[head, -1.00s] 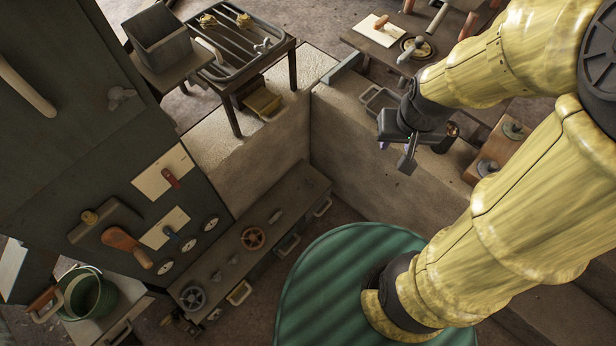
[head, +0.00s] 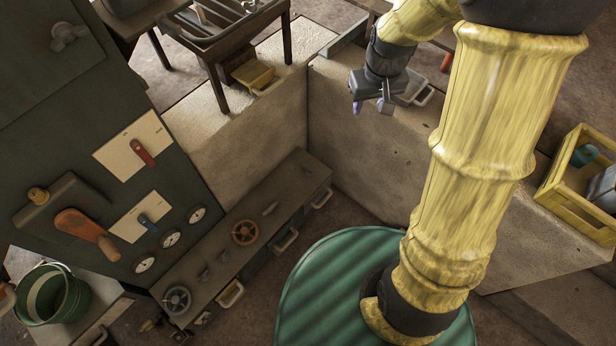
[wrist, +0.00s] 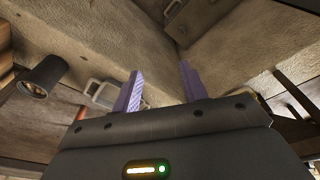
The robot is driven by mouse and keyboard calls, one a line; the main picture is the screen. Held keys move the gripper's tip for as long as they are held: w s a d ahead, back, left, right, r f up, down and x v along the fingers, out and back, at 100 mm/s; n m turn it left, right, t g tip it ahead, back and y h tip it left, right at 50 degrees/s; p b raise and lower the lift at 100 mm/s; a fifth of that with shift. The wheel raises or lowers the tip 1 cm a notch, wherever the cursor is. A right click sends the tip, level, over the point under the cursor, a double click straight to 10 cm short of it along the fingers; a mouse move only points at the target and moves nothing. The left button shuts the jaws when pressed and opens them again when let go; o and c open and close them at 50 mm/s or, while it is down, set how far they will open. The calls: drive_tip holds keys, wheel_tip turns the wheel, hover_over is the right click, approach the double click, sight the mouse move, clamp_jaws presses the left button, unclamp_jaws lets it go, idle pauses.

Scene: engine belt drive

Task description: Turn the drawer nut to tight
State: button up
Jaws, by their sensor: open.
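My gripper (head: 371,105) is at the upper middle of the head view, in front of the pale stone wall. Its two purple fingers stand apart and empty in the wrist view (wrist: 160,75). I cannot tell for sure which part is the drawer nut. A low dark bench (head: 283,195) with pull handles along its front stands below and left of my gripper. It carries an orange handwheel (head: 244,232), a grey handwheel (head: 177,300) and small levers (head: 270,208). My gripper is well apart from all of these.
A dark panel at left carries a red lever (head: 142,152), a blue lever (head: 148,222), dials (head: 170,238) and a grey wing-shaped knob (head: 68,36). A green bucket (head: 52,293) stands lower left. A yellow crate (head: 575,185) is at right. The stone wall (head: 340,110) stands behind the bench.

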drive_tip(key=w+a+f+n+b, duration=0.1)
drive_tip(key=w+a+f+b, duration=0.15)
drive_tip(key=f+b, duration=0.35)
drive_tip(key=w+a+f+n+g+b, duration=0.15)
drive_tip(key=w+f+b, duration=0.25)
drive_tip(key=f, duration=0.4)
drive_tip(key=w+a+f+n+t+b, duration=0.1)
drive_tip(key=w+a+f+b, duration=0.2)
drive_tip(key=f+b, duration=0.3)
drive_tip(key=n+g+b, duration=0.1)
drive_tip(key=n+b, duration=0.3)
drive_tip(key=b, duration=0.9)
hover_over(308, 171)
wheel_tip(308, 171, down, 23)
drive_tip(key=shift+r, duration=0.15)
wheel_tip(308, 171, down, 18)
drive_tip(key=b, duration=0.8)
drive_tip(key=shift+r, duration=0.25)
clamp_jaws()
